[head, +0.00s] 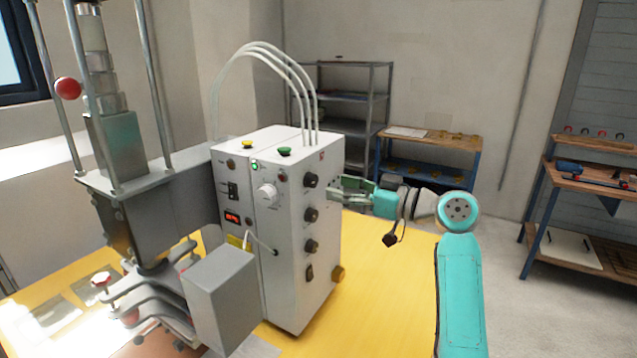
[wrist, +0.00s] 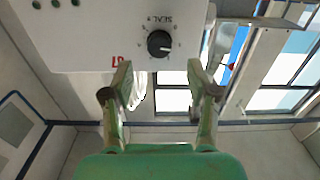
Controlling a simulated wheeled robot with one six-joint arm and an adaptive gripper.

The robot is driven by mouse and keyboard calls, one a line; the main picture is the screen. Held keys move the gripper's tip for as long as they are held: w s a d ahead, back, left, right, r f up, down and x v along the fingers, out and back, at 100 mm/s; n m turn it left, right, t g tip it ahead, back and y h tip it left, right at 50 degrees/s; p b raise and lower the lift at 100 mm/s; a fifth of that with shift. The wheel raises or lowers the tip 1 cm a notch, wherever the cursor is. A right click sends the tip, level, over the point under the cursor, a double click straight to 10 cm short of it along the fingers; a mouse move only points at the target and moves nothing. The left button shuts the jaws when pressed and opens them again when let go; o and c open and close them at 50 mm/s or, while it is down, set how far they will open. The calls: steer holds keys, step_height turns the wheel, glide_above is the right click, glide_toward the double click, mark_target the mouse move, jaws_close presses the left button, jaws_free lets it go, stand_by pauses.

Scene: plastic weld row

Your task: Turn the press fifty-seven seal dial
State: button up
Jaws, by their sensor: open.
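The seal dial (wrist: 159,43) is a round black knob with a light pointer mark, on a pale panel. The word SEAL and a red number read upside down beside it in the wrist view. In the head view it appears to be the top black knob (head: 311,180) on the right face of the white control box (head: 290,280). My gripper (wrist: 160,80) is open and empty, its green fingers spread either side of the dial's line but apart from it. In the head view my gripper (head: 336,188) is just right of that knob, pointing at the box.
White hoses (head: 270,47) arch from the box top. The press (head: 150,210) stands left.

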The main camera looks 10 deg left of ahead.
mark_target(315, 182)
steer(key=x, duration=0.5)
steer(key=shift+w+a, duration=0.15)
steer(key=shift+a, duration=0.15)
jaws_close()
